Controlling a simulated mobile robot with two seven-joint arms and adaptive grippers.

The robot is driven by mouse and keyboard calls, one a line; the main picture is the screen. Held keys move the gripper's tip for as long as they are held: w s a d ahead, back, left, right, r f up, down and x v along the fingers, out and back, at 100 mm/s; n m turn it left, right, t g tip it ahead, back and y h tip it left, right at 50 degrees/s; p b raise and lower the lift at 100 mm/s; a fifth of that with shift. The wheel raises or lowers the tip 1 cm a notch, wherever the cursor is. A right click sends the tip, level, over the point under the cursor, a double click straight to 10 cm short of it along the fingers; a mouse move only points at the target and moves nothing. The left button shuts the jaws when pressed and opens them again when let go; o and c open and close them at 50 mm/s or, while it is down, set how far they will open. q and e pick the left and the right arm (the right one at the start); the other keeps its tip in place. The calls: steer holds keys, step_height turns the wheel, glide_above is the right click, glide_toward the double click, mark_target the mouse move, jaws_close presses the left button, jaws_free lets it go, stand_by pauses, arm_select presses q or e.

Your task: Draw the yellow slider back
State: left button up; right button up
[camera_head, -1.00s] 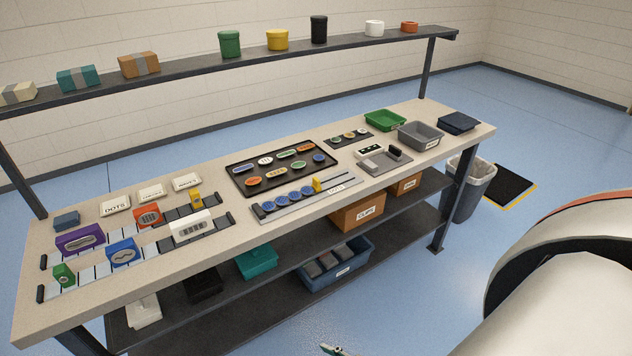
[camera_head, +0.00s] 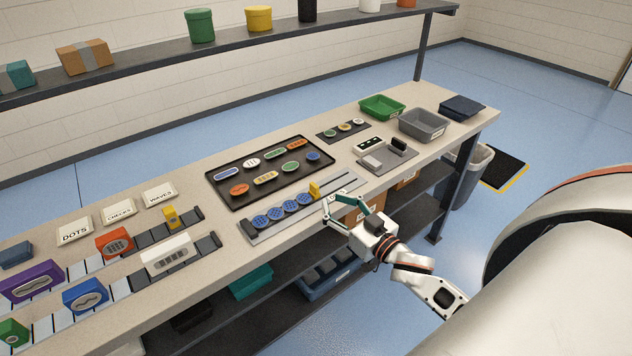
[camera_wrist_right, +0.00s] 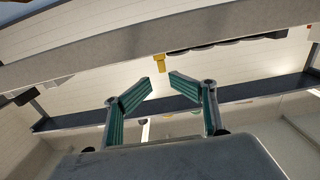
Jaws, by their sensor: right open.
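A yellow slider (camera_head: 314,190) stands upright on a grey rail tray (camera_head: 338,187), at the right end of a row of blue patterned discs (camera_head: 280,211). My right gripper (camera_head: 342,198) is open and empty at the table's front edge, just right of the slider and apart from it. In the right wrist view the two green fingers (camera_wrist_right: 163,84) are spread, and a yellow piece (camera_wrist_right: 159,63) shows beyond them at the table edge. My left gripper is in neither view.
A dark tray of coloured badges (camera_head: 222,200) lies behind the rail tray. A grey fixture (camera_head: 401,160) stands to the right. Another yellow block (camera_head: 170,217) sits on a track at left. Under the table are a shelf and bins.

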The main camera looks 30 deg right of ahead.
mark_target(318, 189)
steer(key=w, duration=0.5)
steer(key=w+a, duration=0.1)
steer(key=w, duration=0.1)
steer(key=shift+w+r, duration=0.1)
steer(key=shift+w, duration=0.25)
jaws_close()
